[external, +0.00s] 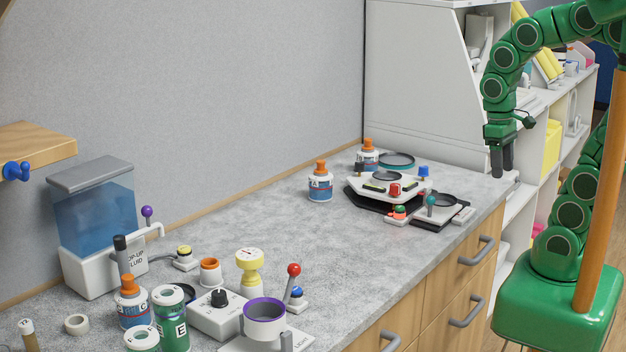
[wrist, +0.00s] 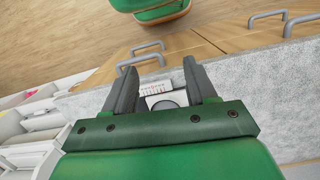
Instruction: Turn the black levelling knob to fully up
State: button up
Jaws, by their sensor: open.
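A white platform (external: 407,188) on a black base stands at the far end of the counter. It carries a black knob (external: 360,167) at its left, a red knob (external: 394,190) at its front and a blue knob (external: 423,171) at its right. Another black knob (external: 219,297) sits on a white box in the foreground. My gripper (external: 502,172) is open and empty at the counter's far right edge, right of the platform. In the wrist view, a white device with a dark disc partly shows between the spread fingers of my gripper (wrist: 161,78); the black knob cannot be made out there.
A small stand with a dark dish (external: 440,201) and a green knob lies right of the platform. Orange-capped bottles (external: 320,184) stand to its left. A white cabinet (external: 418,85) rises behind. The mid counter (external: 260,210) is clear. Foreground bottles and a fluid tank (external: 95,215) are crowded.

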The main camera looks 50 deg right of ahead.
jog(key=w+r+m, duration=0.3)
jog(key=w+m, duration=0.2)
jog(key=w, duration=0.8)
jog(key=m+t, duration=0.1)
jog(key=m, duration=1.1)
send_over(360, 162)
jog(key=f, duration=0.6)
jog(key=shift+a+f, duration=0.2)
jog(key=shift+f, duration=0.1)
jog(key=shift+t, duration=0.3)
jog(key=shift+s+f, duration=0.1)
jog(key=shift+f, duration=3.75)
grip_shut()
jog(key=shift+n, duration=0.4)
